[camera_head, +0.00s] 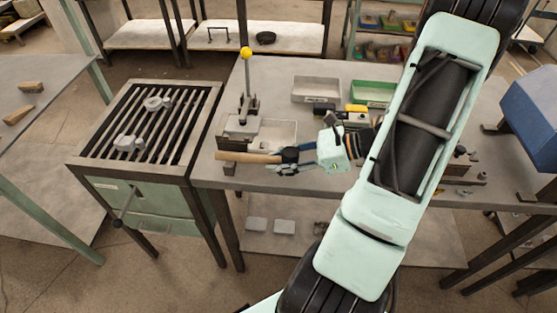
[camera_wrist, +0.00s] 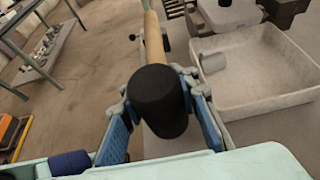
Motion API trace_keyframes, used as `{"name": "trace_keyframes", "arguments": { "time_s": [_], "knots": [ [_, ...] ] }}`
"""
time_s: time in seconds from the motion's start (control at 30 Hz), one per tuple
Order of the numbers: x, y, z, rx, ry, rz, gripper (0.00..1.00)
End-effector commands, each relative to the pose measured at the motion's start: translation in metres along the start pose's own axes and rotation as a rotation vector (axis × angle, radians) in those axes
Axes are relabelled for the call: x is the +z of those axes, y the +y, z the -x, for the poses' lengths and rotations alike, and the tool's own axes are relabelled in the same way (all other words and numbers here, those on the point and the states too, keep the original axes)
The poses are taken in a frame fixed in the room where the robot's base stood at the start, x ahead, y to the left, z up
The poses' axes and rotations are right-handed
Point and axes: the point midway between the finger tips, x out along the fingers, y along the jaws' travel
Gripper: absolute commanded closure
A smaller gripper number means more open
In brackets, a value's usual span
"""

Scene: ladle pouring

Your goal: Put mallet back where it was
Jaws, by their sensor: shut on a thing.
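The mallet has a pale wooden handle (camera_head: 248,157) and a dark head. My gripper (camera_head: 292,160) is shut on the dark head, near the front left of the grey bench. The handle points left in the head view. In the wrist view the black head (camera_wrist: 157,95) sits between my two blue-padded fingers, and the handle (camera_wrist: 154,42) runs away from me. Part of the head is hidden by my fingers in the head view. I cannot tell how high the mallet is above the bench.
A pale tray (camera_wrist: 262,108) lies right of the mallet in the wrist view. A yellow-knobbed lever device (camera_head: 246,107) stands behind the handle. A white bin (camera_head: 316,89) and a green bin (camera_head: 373,94) are farther back. A slatted grill stand (camera_head: 150,124) is left of the bench (camera_head: 215,180).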

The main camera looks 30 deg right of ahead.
Motion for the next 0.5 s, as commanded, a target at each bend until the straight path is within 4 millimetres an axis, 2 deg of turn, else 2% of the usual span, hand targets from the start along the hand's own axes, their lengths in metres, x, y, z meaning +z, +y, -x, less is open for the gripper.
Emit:
{"name": "trace_keyframes", "arguments": {
  "time_s": [0.33, 0.37, 0.5],
  "knots": [
    [-0.0050, -0.0003, -0.0029, 0.000, -0.003, 0.001, 1.00],
    [-0.0064, -0.0001, -0.0029, 0.000, 0.000, 0.000, 0.72],
    [-0.0063, -0.0001, -0.0028, 0.000, 0.000, 0.000, 0.56]
  ]
}}
